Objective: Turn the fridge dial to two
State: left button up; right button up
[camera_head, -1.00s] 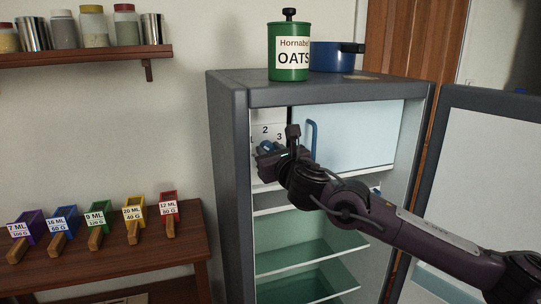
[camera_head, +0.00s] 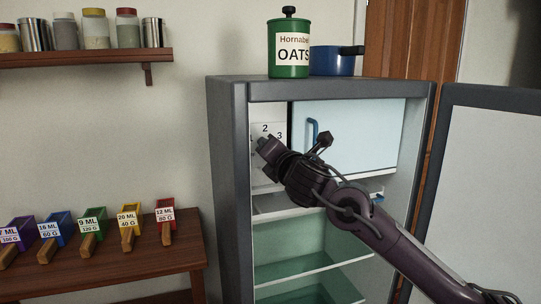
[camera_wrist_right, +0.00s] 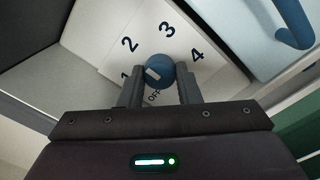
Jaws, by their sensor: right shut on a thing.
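The fridge dial (camera_wrist_right: 160,66) is a round blue knob with a white mark on its left side, as seen in the right wrist view. It sits on a white panel (camera_wrist_right: 105,57) printed with 1, 2, 3, 4 and OFF. The mark faces roughly toward the 1 side; its exact setting is hard to tell. My right gripper (camera_wrist_right: 160,77) is shut on the dial, one finger on each side. In the head view my right gripper (camera_head: 262,147) reaches into the upper left of the open fridge (camera_head: 231,180) and hides the dial. My left gripper is not in view.
A freezer door (camera_head: 365,135) with a blue handle is just right of the dial panel. The fridge door (camera_head: 495,180) stands open at right. An oats tin (camera_head: 289,50) and blue pot (camera_head: 335,60) stand on top. Colored scoops lie on a side table (camera_head: 110,270).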

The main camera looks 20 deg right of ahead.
jog(key=m, duration=1.1)
jog(key=shift+f+m+h, duration=0.15)
jog(key=shift+m+h, duration=0.15)
jog(key=shift+m, duration=0.1)
dwell(0.3)
jog(key=o, duration=1)
jog(key=shift+b, duration=0.3)
jog(key=s+b, duration=0.1)
jog(key=s, duration=0.6)
jog(key=shift+s+f, duration=0.1)
jog(key=shift+s, duration=0.3)
